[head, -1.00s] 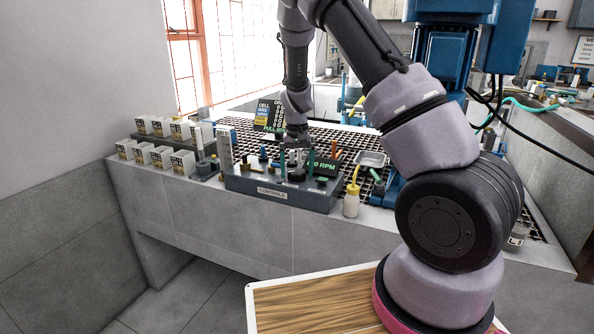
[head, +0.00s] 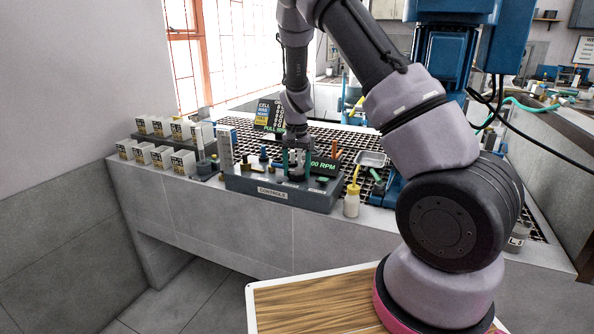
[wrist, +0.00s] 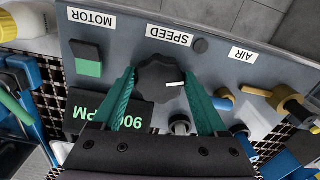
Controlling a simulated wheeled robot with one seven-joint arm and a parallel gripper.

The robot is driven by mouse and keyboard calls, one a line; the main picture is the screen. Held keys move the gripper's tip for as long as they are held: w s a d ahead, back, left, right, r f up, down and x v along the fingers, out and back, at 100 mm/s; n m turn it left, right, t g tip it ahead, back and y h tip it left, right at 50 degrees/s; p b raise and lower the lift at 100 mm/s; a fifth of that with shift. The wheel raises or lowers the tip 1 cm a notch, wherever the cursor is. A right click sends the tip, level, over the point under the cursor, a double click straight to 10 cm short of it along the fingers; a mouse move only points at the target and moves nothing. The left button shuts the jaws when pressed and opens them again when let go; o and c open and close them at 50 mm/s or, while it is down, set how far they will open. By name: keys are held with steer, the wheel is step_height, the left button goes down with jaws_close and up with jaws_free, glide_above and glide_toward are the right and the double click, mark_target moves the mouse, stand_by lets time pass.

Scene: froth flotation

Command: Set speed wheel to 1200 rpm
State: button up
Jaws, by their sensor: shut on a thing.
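The speed wheel (wrist: 158,72) is a dark, lobed knob with a white pointer mark, under the SPEED label (wrist: 169,36) in the wrist view. My gripper (wrist: 161,82) has its teal fingers on either side of the wheel and is shut on it. In the head view my gripper (head: 297,166) is down at the control box (head: 262,186) and hides the wheel. The green-lettered display (wrist: 90,126) appears upside down in the wrist view and seems to read 900 RPM, partly covered by a finger. In the head view the display (head: 323,166) shows only its last characters.
A green MOTOR button (wrist: 88,67) and a brass AIR valve (wrist: 285,98) flank the wheel. A yellow-tipped bottle (head: 351,201) stands right of the box. White cartons (head: 160,157) stand to the left. A metal tray (head: 370,158) lies on the grating behind.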

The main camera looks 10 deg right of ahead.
steer(key=shift+m, duration=1)
steer(key=o, duration=1.3)
steer(key=shift+a, duration=0.1)
